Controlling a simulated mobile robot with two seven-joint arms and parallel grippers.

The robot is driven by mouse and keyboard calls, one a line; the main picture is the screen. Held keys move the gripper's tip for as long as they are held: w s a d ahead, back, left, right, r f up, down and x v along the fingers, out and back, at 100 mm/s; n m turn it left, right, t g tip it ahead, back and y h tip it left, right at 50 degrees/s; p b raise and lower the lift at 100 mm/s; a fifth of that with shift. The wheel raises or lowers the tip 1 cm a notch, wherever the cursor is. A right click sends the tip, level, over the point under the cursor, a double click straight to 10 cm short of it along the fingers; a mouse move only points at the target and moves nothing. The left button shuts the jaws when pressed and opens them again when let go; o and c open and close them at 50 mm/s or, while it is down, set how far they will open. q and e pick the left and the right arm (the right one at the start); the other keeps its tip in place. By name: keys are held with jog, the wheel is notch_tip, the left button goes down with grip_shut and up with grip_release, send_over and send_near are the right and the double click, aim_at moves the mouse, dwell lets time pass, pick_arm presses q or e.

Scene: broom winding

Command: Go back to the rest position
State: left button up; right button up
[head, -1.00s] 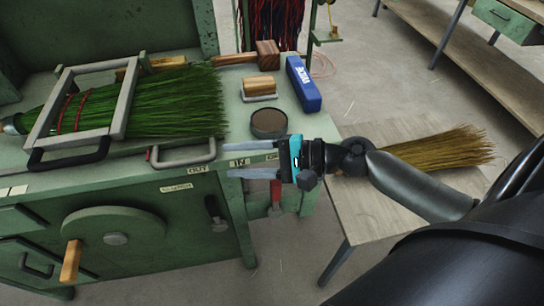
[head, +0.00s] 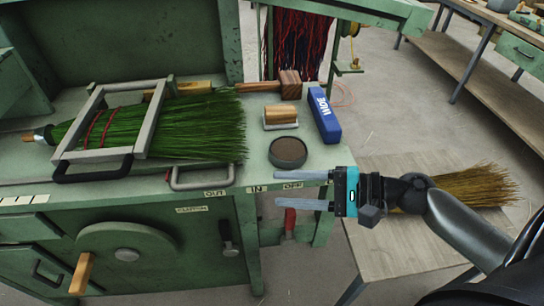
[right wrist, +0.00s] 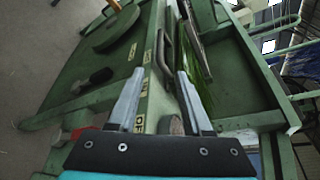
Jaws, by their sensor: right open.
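My right gripper (head: 304,191) is open and empty. Its two pale fingers point left in the head view, in front of the green bench's (head: 120,222) front edge, near the IN and OFF labels. The fingers also show apart in the right wrist view (right wrist: 160,95), with the bench beyond them. A green-bristled broom (head: 190,125) lies on the bench top inside a grey clamp frame (head: 145,132), with red binding around it. My left gripper is in neither current view.
A round dark tin (head: 287,152), a wood-backed brush (head: 281,117), a wooden mallet (head: 289,85) and a blue box (head: 324,114) stand on the bench's right part. A low table (head: 400,240) with a straw broom (head: 470,186) stands at right. A crank wheel (head: 127,252) is on the bench front.

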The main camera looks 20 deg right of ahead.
jog(key=shift+a, duration=0.1)
jog(key=s+a+f+n+g+h, duration=0.6)
jog(key=s+f+n, duration=0.4)
jog(key=f+n, duration=0.3)
jog(key=s+d+n+h, duration=0.1)
jog(key=d+n+h, duration=0.25)
jog(key=h, duration=0.25)
notch_tip(320, 180, down, 22)
jog(key=s+g, duration=0.1)
jog(key=s, duration=0.1)
jog(key=s+d+f+g, duration=0.1)
jog(key=s+d+f, duration=0.3)
jog(key=s+f, duration=0.9)
jog(key=shift+s+f, duration=0.3)
jog(key=shift+s, duration=0.65)
